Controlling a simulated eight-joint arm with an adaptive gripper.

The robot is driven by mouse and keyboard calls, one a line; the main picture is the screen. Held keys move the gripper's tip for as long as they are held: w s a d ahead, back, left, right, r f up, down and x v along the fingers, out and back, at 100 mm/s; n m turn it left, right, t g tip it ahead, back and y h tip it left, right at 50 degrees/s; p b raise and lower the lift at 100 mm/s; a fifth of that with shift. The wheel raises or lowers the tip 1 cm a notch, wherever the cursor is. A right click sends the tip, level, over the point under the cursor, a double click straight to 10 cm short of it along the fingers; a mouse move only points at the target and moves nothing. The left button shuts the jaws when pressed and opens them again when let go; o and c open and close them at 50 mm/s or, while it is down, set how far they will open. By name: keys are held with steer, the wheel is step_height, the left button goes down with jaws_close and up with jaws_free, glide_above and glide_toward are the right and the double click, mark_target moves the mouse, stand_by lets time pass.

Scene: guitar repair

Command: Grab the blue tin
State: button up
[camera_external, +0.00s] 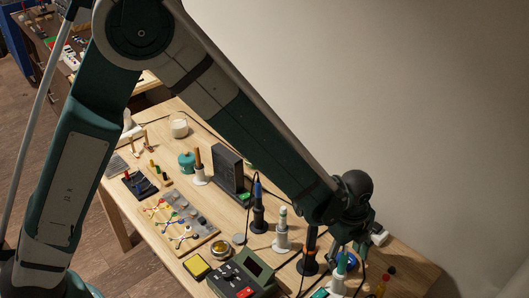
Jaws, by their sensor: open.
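A round teal-blue lidded pot (187,162) stands on the wooden workbench (160,221), toward the back left; it is the clearest blue container in view. A small blue-green round thing (350,262) is partly hidden under my gripper (344,252); I cannot tell whether it is a tin. My gripper points down over the right front part of the bench, among the upright tools. It is open. Its fingertips are small and partly lost among the things around them, and I cannot tell whether they touch anything.
Upright tools on stands, including a blue-tipped one (258,208) and a white one (283,235), crowd the bench left of my gripper. A dark grey block (229,169) stands behind. A green case (246,272) and a yellow-topped box (197,266) lie at the front.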

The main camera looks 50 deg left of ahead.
steer(key=shift+f, duration=0.25)
stand_by(0.4)
steer(key=c, duration=0.9)
